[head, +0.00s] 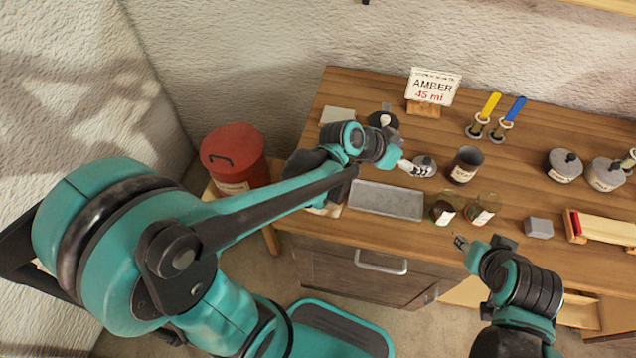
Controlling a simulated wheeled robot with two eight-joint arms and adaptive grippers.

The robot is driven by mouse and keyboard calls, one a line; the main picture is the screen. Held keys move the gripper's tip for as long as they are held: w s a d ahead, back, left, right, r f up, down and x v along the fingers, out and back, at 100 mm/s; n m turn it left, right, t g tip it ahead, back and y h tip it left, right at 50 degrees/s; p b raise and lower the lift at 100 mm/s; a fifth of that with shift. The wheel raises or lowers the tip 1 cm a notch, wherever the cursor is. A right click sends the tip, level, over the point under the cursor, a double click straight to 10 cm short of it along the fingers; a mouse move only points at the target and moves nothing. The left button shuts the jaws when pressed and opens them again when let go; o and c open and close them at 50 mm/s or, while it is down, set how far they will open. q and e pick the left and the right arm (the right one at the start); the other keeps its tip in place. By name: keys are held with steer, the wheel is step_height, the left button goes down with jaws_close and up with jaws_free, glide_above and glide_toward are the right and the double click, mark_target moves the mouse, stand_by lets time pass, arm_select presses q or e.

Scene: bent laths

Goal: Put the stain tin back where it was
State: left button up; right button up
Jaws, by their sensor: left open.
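I cannot tell for sure which container is the stain tin. A dark, open-topped tin with a pale label (465,166) stands upright on the bench. Two grey lidded tins with labels, a left one (564,166) and a right one (605,175), stand farther right. My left gripper (423,166) is open over the bench, just left of the dark tin and apparently apart from it. It seems to hold nothing. My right gripper (461,243) is in front of the bench's front edge, below the glass jars. Its jaw opening is too small to make out.
Two labelled glass jars (446,208) (483,209) stand behind the front edge, beside a grey tray (387,200). A grey block (538,228) and a red-ended wooden rack (604,229) are right. An "AMBER 45 ml" sign (433,88) stands behind. A red canister (233,160) is left.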

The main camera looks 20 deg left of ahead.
arm_select(q)
steer(key=s+a+n+y, duration=0.7)
steer(key=s+a, duration=1)
steer(key=shift+g, duration=0.4)
